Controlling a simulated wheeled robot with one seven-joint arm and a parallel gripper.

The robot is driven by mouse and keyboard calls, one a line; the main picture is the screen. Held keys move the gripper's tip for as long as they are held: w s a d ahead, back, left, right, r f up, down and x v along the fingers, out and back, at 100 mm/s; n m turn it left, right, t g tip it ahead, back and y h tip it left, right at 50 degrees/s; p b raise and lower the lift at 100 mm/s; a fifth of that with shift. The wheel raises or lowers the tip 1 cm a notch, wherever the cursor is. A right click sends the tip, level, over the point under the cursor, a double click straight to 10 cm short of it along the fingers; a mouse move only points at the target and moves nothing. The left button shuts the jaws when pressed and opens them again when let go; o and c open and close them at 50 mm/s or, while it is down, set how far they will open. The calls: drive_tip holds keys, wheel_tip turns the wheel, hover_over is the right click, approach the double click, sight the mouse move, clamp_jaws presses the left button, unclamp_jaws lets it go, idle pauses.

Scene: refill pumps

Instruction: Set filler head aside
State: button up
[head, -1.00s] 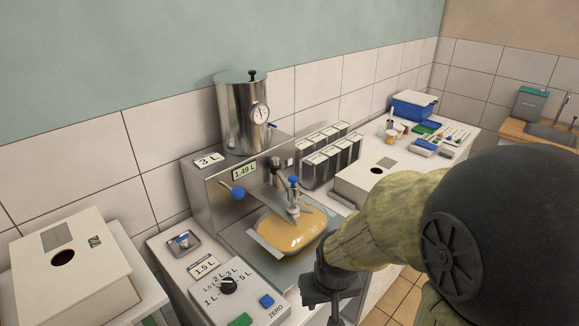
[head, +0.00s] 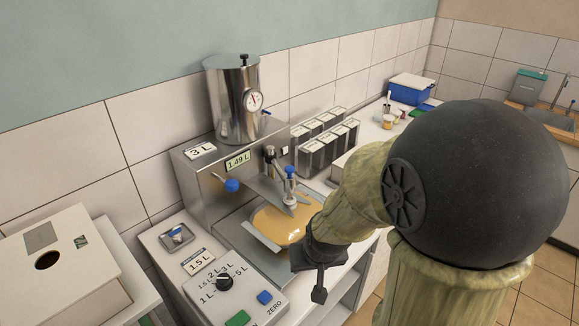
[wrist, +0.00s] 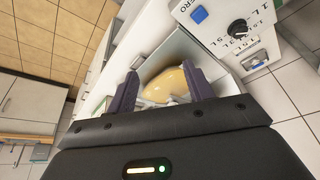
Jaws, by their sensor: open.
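The filler head (head: 290,190), a small metal nozzle fitting with a blue top, sits on the filled amber pouch (head: 272,222) in the metal tray of the filling machine. The pouch also shows in the wrist view (wrist: 163,86), between my finger ends. I cannot make out the filler head clearly there. My gripper (wrist: 160,72) is open with nothing between its fingers. In the head view it is at the front right of the pouch, apart from the filler head, its fingers partly hidden.
The steel tank (head: 233,100) stands on the machine, whose display (head: 238,161) reads 1.49 L. A control box (head: 222,288) with dial and buttons is in front. A small dish (head: 178,236) stands left. A white box (head: 60,265) is far left.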

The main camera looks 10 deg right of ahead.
drive_tip(key=w+d+f+m+t+h+b, duration=0.1)
drive_tip(key=w+f+m+t+h+b, duration=0.15)
drive_tip(key=w+t, duration=0.75)
drive_tip(key=w+a+r+n+t+b, duration=0.1)
drive_tip(key=w+r+t+b, duration=0.1)
drive_tip(key=w, duration=0.8)
drive_tip(key=shift+r+t+h, duration=0.45)
drive_tip(key=shift+r+t, duration=0.25)
drive_tip(key=shift+r, duration=0.1)
drive_tip(key=shift+w, duration=0.2)
